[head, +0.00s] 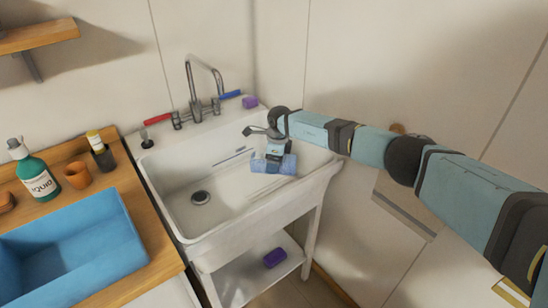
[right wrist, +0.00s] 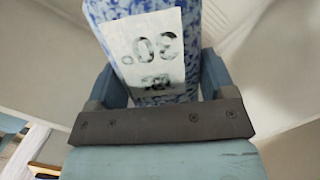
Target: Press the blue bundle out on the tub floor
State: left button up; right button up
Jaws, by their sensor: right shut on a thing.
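My right gripper (head: 273,156) reaches over the right part of the white tub (head: 240,226) and points down. It is shut on the blue bundle (head: 288,165), a blue-and-white mottled block. In the right wrist view the bundle (right wrist: 193,62) sits between both fingers, with a white label of dark, partly smeared print on its face. The bundle is inside the tub outline, on the right side of the basin; I cannot tell whether it touches the tub floor (head: 222,182). The drain (head: 200,198) is left of it. My left gripper is not in view.
A faucet (head: 193,85) with red and blue handles stands behind the tub, with a purple block (head: 250,102) on the back ledge. Another purple block (head: 275,258) lies on the lower shelf. A blue basin (head: 75,250), green bottle (head: 35,174) and orange cup (head: 77,175) are at left.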

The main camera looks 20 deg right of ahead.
jog(key=shift+f+b, duration=0.35)
jog(key=shift+f, duration=0.25)
notch_tip(320, 180, down, 10)
jog(key=b, duration=0.6)
jog(key=shift+f+b, duration=0.7)
jog(key=shift+b, duration=0.05)
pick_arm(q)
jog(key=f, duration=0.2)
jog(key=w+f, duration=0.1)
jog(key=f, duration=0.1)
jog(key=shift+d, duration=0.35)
pick_arm(e)
jog(key=shift+f, duration=0.1)
pick_arm(q)
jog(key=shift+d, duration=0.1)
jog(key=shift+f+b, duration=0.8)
jog(key=shift+b, duration=0.05)
pick_arm(e)
jog(key=shift+f, duration=0.7)
pick_arm(q)
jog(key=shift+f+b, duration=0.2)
jog(key=shift+b, duration=0.3)
pick_arm(e)
jog(key=shift+s+f, duration=0.2)
jog(key=shift+f, duration=0.05)
